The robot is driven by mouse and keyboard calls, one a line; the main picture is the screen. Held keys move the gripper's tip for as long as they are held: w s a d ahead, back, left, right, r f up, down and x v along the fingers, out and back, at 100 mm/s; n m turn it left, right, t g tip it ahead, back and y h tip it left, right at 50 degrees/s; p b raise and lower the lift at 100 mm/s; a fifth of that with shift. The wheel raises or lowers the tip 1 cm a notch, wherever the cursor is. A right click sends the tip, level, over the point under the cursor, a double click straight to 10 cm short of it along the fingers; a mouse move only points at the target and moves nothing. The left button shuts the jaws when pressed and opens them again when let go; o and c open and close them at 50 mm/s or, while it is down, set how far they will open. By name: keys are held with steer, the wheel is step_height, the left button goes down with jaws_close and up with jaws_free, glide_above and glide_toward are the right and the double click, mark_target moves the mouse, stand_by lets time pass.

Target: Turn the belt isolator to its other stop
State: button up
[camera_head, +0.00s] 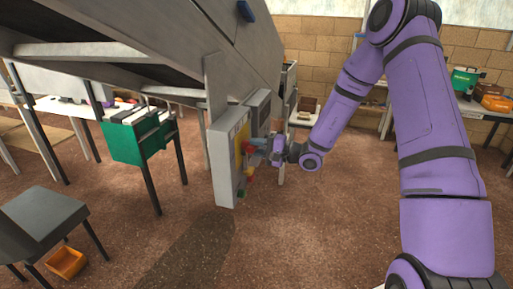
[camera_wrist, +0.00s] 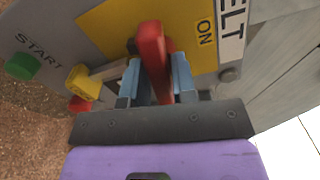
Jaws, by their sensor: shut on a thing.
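The belt isolator's red handle (camera_wrist: 152,45) stands out from a yellow plate (camera_wrist: 110,22) in the wrist view. The word ON is printed on the plate to the right of the handle. My gripper (camera_wrist: 157,78) has its blue fingers on either side of the handle and is shut on it. In the head view my gripper (camera_head: 260,146) is at the front of the grey control box (camera_head: 223,165), by its yellow plate (camera_head: 240,140). The handle's pivot is partly hidden.
A green START button (camera_wrist: 22,67), a yellow part (camera_wrist: 82,80) and a red part (camera_wrist: 79,104) lie left of my fingers. A large grey machine (camera_head: 180,60) overhangs the box. A green bin (camera_head: 140,138) and a grey stool (camera_head: 40,215) stand left. Front floor is open.

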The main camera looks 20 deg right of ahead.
steer(key=m, duration=0.4)
steer(key=shift+m, duration=0.3)
steer(key=m, duration=0.3)
steer(key=shift+m, duration=0.4)
steer(key=m, duration=0.3)
steer(key=shift+m, duration=2.1)
steer(key=o, duration=0.8)
steer(key=shift+d, duration=0.1)
